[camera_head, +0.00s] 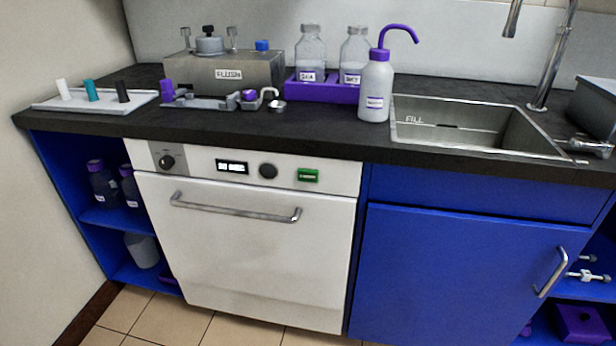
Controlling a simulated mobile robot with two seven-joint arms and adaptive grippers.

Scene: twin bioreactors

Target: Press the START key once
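A small green key (307,175) sits on the white front panel of the dishwasher-like machine (245,250), at the right end of the panel. It carries a light label too small to read, so I cannot confirm that it says START. Left of it on the panel are a dark round knob (268,171), a small black display (232,167) with white characters I cannot read, and a black dial (166,162) on a grey plate. The machine door is shut, with a horizontal bar handle (235,208). Neither of my grippers is in view.
The dark worktop (330,135) overhangs the panel. On it stand a metal FLUSH unit (225,75), a wash bottle (375,88), and two bottles in a purple rack (325,93). A sink (470,125) is at right. The floor in front looks clear.

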